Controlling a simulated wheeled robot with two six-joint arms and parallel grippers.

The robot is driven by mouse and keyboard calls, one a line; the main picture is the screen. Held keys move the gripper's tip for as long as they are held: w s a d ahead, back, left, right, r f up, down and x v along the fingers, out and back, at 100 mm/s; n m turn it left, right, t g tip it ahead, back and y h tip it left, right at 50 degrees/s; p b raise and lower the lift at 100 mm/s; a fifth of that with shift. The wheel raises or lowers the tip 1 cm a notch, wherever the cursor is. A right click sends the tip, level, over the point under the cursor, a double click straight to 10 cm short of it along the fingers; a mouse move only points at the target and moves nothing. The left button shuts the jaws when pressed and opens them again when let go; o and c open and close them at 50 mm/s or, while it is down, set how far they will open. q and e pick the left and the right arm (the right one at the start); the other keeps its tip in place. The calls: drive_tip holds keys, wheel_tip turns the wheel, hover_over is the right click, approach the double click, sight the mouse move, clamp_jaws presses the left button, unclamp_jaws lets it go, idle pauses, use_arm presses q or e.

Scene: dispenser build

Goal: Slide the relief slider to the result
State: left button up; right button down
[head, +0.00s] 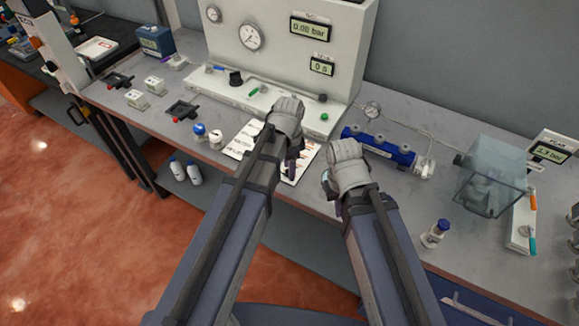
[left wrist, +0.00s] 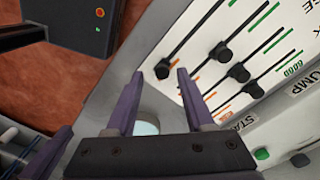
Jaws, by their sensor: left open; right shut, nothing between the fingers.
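A white slider panel (head: 242,141) lies on the bench, partly hidden behind my left arm. In the left wrist view the panel (left wrist: 200,22) has several black knobs on dark slots, with orange and green marks. One knob (left wrist: 162,69) sits at the open fingertips of my left gripper (left wrist: 160,76), between them in the picture; contact cannot be told. Other knobs (left wrist: 220,52) stand to the right. The slider names are cut off, so I cannot tell which is the relief slider. In the head view my left gripper (head: 293,165) is over the panel. My right gripper (head: 332,188) is shut and empty, right of it.
A gauge console (head: 290,45) reading 0.00 bar stands behind the panel. A blue cylinder (head: 378,149) lies to the right, with a clear box (head: 492,175) beyond. A small bottle (head: 435,233) stands near the front edge. White and blue jars (head: 215,140) are left of the panel.

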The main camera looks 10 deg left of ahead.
use_arm(q)
wheel_tip(320, 180, up, 8)
drive_tip(key=p, duration=0.7)
drive_tip(key=shift+f, duration=0.15)
drive_tip(key=shift+f, duration=0.1)
drive_tip(key=s+d+f+n+b, duration=0.1)
drive_tip(key=s+d+n, duration=0.1)
drive_tip(key=s+n, duration=0.2)
drive_tip(key=s+d+f+n+y+b, duration=0.1)
drive_tip(key=s+d+f+n+b, duration=0.1)
drive_tip(key=s+n, duration=0.3)
drive_tip(key=s, duration=0.3)
drive_tip(key=shift+f, duration=0.15)
